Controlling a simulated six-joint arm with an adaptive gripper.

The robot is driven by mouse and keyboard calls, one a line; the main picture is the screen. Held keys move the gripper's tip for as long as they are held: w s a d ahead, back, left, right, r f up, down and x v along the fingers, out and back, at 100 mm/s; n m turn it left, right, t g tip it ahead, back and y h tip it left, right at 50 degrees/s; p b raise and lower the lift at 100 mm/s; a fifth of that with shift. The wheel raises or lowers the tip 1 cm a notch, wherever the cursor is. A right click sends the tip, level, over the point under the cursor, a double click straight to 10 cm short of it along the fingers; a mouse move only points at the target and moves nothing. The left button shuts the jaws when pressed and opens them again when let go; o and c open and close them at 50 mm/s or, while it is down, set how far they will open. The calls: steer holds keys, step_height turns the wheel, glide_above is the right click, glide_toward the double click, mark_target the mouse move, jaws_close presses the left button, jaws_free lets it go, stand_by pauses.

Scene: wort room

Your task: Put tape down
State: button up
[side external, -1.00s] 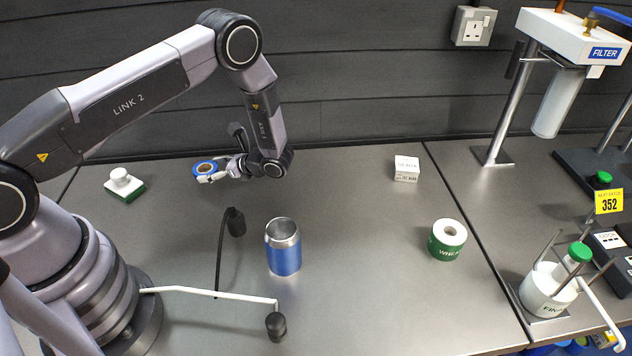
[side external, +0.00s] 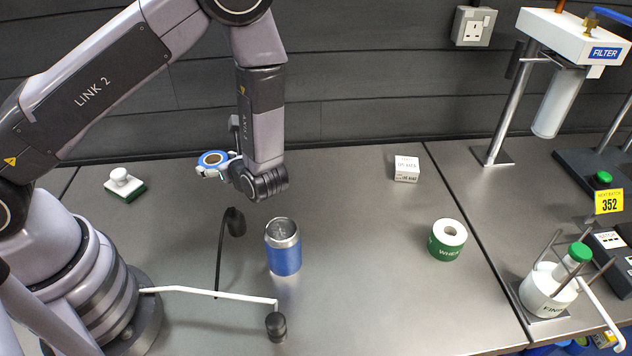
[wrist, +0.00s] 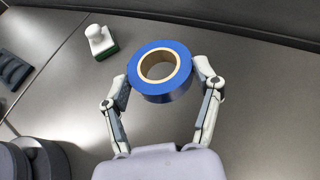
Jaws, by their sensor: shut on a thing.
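A roll of blue tape (wrist: 180,88) with a tan core is held between the two fingers of my gripper (wrist: 164,88) in the wrist view. The fingers press on its left and right sides. In the side external view the tape (side external: 212,158) is at the end of my gripper (side external: 216,167), toward the back left of the bench. It looks raised above the grey bench top (side external: 345,235), but the exact height is hard to tell.
A white stamp-like thing with a green base (side external: 124,185) stands at the back left. A blue metal can (side external: 284,254) stands mid-bench. A white box (side external: 406,169) and a green-white roll (side external: 447,240) sit at right.

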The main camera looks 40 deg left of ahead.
steer(key=w+d+m+t+h, duration=0.2)
steer(key=w+d+m+t, duration=0.2)
steer(key=w+d, duration=0.2)
glide_above(307, 182)
steer(key=f, duration=0.8)
steer(key=shift+s+f, duration=0.3)
steer(key=shift+w+f, duration=0.15)
steer(key=shift+f, duration=0.05)
steer(key=shift+w+f, duration=0.2)
steer(key=shift+f, duration=1.55)
steer(key=shift+f, duration=0.15)
steer(key=o, duration=1)
